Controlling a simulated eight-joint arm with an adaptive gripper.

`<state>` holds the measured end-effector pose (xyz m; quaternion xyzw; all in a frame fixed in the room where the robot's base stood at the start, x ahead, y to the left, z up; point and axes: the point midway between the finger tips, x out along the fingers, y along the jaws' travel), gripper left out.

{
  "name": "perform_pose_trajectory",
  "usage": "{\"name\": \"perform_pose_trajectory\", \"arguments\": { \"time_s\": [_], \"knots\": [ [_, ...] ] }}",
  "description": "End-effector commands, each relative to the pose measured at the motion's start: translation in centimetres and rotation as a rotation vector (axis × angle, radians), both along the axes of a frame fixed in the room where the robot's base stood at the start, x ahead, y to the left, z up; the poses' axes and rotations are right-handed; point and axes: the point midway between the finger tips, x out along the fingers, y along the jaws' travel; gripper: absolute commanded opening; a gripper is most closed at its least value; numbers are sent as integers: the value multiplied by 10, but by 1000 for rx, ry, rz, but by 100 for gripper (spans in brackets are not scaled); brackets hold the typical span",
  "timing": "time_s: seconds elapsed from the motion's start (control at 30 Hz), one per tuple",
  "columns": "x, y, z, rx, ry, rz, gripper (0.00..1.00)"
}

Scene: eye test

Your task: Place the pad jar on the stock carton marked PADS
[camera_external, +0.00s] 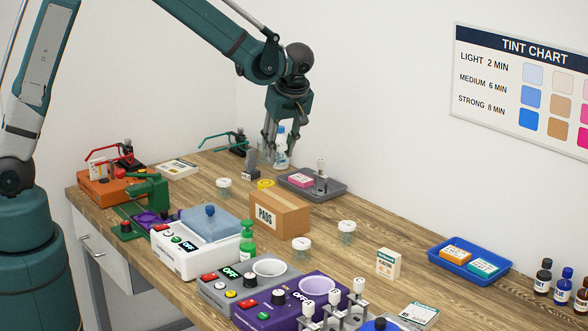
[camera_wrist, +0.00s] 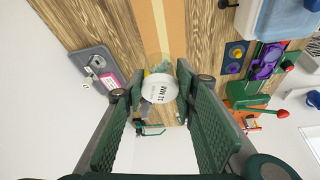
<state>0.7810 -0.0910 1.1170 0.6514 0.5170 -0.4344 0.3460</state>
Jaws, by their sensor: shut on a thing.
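My gripper (camera_external: 273,143) is above the back of the table, behind and up from the stock carton. In the wrist view, my gripper (camera_wrist: 160,93) is shut on a small clear jar with a white lid (camera_wrist: 158,90) that reads 11 MM. In the external view the held jar is mostly hidden by the fingers. The brown stock carton marked PADS (camera_external: 280,214) stands mid-table, its flat top bare.
Other white-lidded jars stand left (camera_external: 223,188), right (camera_external: 347,231) and in front (camera_external: 301,248) of the carton. A grey tray (camera_external: 335,188) lies behind it. A clear bottle with a blue cap (camera_external: 281,150) shows beside my fingers. A green pump bottle (camera_external: 247,243) stands front left.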

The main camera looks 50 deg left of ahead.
Motion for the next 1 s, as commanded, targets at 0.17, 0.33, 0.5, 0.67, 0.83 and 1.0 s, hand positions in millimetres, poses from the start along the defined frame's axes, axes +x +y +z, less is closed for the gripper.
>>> {"name": "perform_pose_trajectory", "arguments": {
  "time_s": [0.17,0.33,0.5,0.67,0.83,1.0],
  "knots": [
    [-4,-4,1,0,1,-9,16],
    [-4,-3,1,0,0,-9,16],
    [-3,-3,-2,0,0,-9,16],
    [-3,-3,-15,0,0,-9,16],
    [-3,-3,-36,0,0,-9,16],
    [-3,-3,-53,0,0,-9,16]
  ]
}}
